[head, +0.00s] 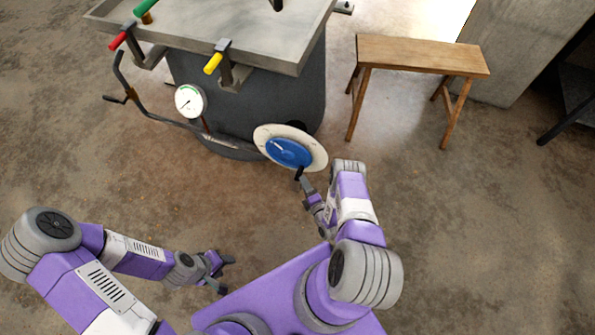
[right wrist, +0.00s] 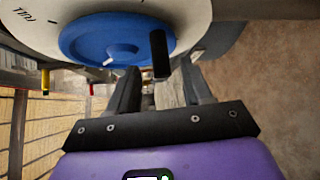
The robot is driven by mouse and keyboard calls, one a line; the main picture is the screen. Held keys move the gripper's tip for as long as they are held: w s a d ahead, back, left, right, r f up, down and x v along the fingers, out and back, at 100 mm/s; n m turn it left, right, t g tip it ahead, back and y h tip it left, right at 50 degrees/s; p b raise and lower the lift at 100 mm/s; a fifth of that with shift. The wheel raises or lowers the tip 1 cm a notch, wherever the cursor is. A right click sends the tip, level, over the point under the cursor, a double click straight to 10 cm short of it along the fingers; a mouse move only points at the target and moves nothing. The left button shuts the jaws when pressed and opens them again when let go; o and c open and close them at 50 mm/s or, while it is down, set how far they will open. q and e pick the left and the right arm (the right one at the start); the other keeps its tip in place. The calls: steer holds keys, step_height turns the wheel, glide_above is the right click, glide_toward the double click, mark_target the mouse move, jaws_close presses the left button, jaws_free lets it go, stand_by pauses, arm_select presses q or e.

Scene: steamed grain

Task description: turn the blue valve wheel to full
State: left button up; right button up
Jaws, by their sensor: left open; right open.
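The blue valve wheel (head: 288,152) sits on a round cream dial plate (head: 320,158) at the front of the dark vat. In the right wrist view the blue wheel (right wrist: 90,42) has a white mark, and the plate (right wrist: 30,35) carries lettering that seems to read FULL at left. A black handle (right wrist: 160,55) sticks out from the wheel. My right gripper (head: 301,178) is open by the wheel's lower edge. In the wrist view the handle appears between its fingers (right wrist: 162,85); contact cannot be told. My left gripper (head: 228,274) is open and empty, low over the floor.
The vat (head: 250,95) has a grey metal top (head: 260,35) with red, green and yellow handles. A white gauge (head: 190,101) and a bent dark crank rod (head: 125,85) are left of the wheel. A wooden bench (head: 420,55) stands at right. The floor between is clear.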

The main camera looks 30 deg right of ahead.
mark_target(299, 174)
steer(key=w, duration=0.1)
steer(key=w+b, duration=0.1)
steer(key=w, duration=0.1)
steer(key=w+f+b, duration=0.1)
steer(key=w, duration=0.1)
steer(key=shift+w+d, duration=0.1)
steer(key=shift+d, duration=0.15)
steer(key=shift+w, duration=0.5)
steer(key=shift+r, duration=0.1)
jaws_close()
